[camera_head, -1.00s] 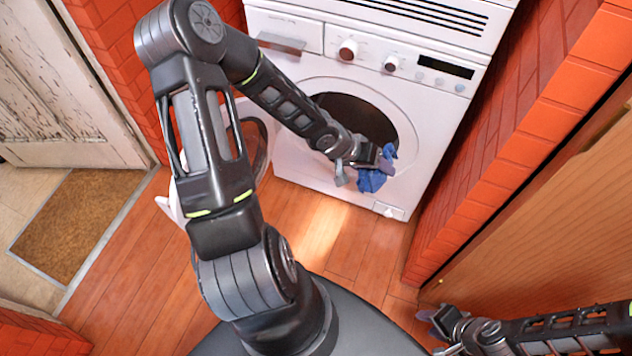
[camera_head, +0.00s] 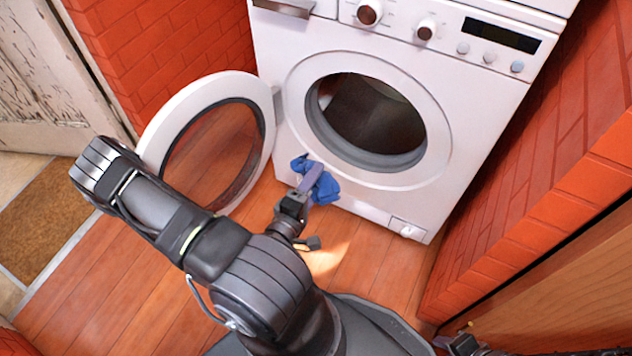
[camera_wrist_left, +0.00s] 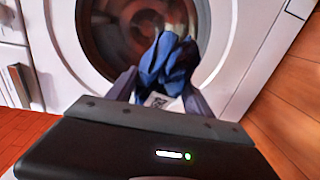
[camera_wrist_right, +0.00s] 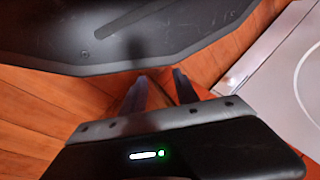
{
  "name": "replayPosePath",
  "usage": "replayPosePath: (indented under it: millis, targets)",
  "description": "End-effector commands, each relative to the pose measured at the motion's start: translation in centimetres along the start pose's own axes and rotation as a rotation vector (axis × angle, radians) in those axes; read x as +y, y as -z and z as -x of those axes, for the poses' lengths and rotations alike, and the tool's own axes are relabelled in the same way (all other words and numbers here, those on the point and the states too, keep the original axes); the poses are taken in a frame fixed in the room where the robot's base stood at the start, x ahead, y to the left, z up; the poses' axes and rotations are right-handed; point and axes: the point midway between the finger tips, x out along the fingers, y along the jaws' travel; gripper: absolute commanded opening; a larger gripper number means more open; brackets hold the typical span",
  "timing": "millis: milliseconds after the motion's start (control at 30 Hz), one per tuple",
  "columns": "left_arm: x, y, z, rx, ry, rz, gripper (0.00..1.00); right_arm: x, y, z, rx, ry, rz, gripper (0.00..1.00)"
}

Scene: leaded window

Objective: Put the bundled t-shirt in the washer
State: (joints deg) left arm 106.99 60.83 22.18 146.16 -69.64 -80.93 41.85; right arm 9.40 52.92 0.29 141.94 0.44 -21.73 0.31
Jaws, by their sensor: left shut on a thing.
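The bundled t-shirt (camera_head: 325,188) is a blue crumpled cloth. My left gripper (camera_head: 309,180) is shut on it and holds it in front of the washer (camera_head: 460,130), low and left of the round opening (camera_head: 370,115). The left wrist view shows the t-shirt (camera_wrist_left: 168,65) between the two fingers, with a white patch on it and the opening behind. The washer's round door (camera_head: 155,135) stands open to the left. My right gripper (camera_wrist_right: 160,88) is empty, its fingers apart, low over the floor; in the head view it is only partly visible at the bottom right.
Red brick walls (camera_head: 560,180) flank the washer closely. A wooden panel (camera_head: 560,265) stands at the right. A brown doormat (camera_head: 45,215) lies at the left by a worn white door (camera_head: 40,90). Wooden floor (camera_head: 110,290) is clear before the washer.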

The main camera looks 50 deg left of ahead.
Motion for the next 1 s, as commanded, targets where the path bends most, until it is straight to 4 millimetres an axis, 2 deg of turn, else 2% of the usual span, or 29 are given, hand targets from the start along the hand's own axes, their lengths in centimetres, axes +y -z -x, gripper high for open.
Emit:
replayPosePath:
  millis: [167,367,667,1000]
  targets:
    - [0.0,0.0,-0.2,-0.002,0.0,-0.001,0.14,0.0,0.0,-0.1,0.0,0.0,0.0,0.36]
    - [-0.1,-0.1,-1.4,-0.005,-0.001,-0.003,0.14,0.2,0.0,-0.8,0.002,0.0,0.0,0.36]
    - [0.0,-0.1,-5.5,-0.008,-0.003,-0.006,0.14,1.0,0.2,-3.2,0.012,0.0,-0.001,0.36]
    - [-0.3,-0.5,-10.4,-0.021,0.011,-0.014,0.14,2.5,0.8,-7.6,0.028,0.005,-0.005,0.36]
